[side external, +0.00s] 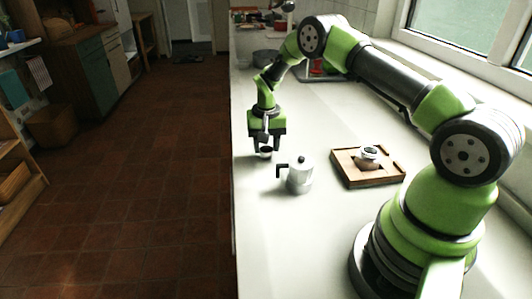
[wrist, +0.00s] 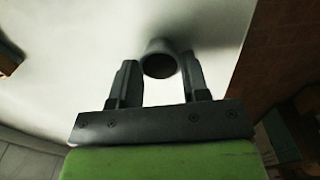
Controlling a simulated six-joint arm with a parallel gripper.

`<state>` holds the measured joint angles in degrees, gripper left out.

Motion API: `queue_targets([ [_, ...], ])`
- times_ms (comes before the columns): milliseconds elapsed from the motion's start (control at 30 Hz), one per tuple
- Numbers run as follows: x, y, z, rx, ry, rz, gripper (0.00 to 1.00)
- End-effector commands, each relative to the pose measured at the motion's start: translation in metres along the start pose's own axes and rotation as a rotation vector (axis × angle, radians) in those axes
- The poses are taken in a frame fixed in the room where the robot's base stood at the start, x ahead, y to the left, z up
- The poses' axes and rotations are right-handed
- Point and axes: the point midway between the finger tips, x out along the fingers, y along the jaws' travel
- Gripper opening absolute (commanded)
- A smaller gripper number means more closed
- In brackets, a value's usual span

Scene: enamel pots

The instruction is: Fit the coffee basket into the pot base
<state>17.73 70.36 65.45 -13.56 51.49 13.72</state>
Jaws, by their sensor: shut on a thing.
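My gripper (side external: 265,147) is at the left part of the counter, pointing down, with its fingers shut on the small metal coffee basket (side external: 265,154). In the wrist view the basket (wrist: 160,60) shows as a grey cup with a dark round end between the two fingertips (wrist: 158,72). The basket is low over the counter; I cannot tell whether it touches it. The pot base (side external: 369,153), a short shiny metal vessel, sits in the wooden tray (side external: 345,173), to the right of my gripper.
The pot's silver upper part (side external: 300,177), with a black handle and knob, stands upright on the counter (side external: 275,235) between my gripper and the tray. The counter's left edge drops to a tiled floor close to my gripper. Dishes stand farther back.

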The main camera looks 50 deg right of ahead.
Motion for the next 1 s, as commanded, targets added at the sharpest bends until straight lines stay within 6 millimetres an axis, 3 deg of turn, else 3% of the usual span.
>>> queue_targets([
  [1000,-0.043,0.000,0.000,0.000,0.000,0.000,0.23],
])
